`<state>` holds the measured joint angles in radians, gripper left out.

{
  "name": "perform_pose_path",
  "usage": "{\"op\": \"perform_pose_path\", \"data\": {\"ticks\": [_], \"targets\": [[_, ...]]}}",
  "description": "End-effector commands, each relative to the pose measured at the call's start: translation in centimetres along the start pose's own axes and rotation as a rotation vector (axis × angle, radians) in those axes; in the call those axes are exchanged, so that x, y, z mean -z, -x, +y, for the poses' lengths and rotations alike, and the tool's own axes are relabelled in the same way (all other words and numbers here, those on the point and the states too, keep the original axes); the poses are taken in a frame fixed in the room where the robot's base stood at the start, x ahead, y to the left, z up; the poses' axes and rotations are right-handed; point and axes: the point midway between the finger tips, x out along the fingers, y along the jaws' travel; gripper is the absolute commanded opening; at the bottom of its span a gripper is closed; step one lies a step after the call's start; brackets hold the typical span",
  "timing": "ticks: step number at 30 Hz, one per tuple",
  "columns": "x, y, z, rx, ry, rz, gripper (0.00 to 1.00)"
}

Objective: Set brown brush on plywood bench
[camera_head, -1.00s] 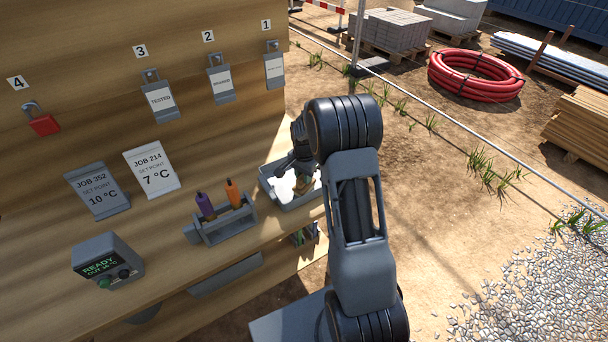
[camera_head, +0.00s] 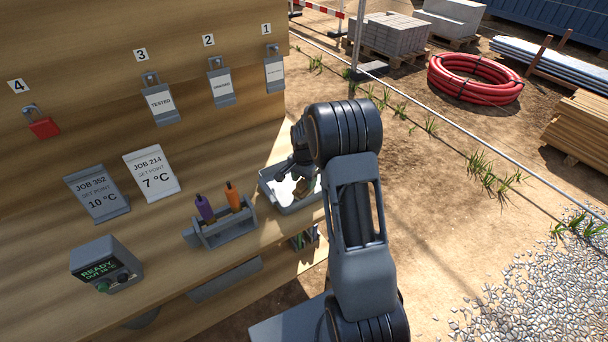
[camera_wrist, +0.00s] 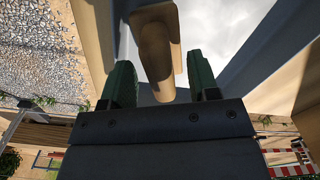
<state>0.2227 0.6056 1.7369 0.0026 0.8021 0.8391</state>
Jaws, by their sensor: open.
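The brown brush (camera_wrist: 157,55) shows in the wrist view as a tan wooden shape with a rounded end. It lies in the grey tray (camera_head: 281,204) with a pale inside, at the right end of the plywood bench (camera_head: 150,262). My gripper (camera_wrist: 160,82) is open, with one green fingertip on each side of the brush and gaps visible beside it. In the head view my gripper (camera_head: 302,172) is over the tray and hides part of the brush.
A grey caddy (camera_head: 222,232) with purple-handled and orange-handled tools stands left of the tray. A grey control box (camera_head: 106,265) and two job cards (camera_head: 152,172) are farther left. Bare bench surface lies between the box and the caddy.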

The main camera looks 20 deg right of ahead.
Motion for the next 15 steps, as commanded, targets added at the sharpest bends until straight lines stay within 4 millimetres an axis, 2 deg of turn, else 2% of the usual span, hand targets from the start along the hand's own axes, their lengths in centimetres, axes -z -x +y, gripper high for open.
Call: {"op": "perform_pose_path", "data": {"ticks": [5,15], "targets": [[0.1,1.9,-0.1,0.004,0.000,0.004,0.55],[0.0,8.8,-0.1,0.004,0.000,0.004,0.55]]}}
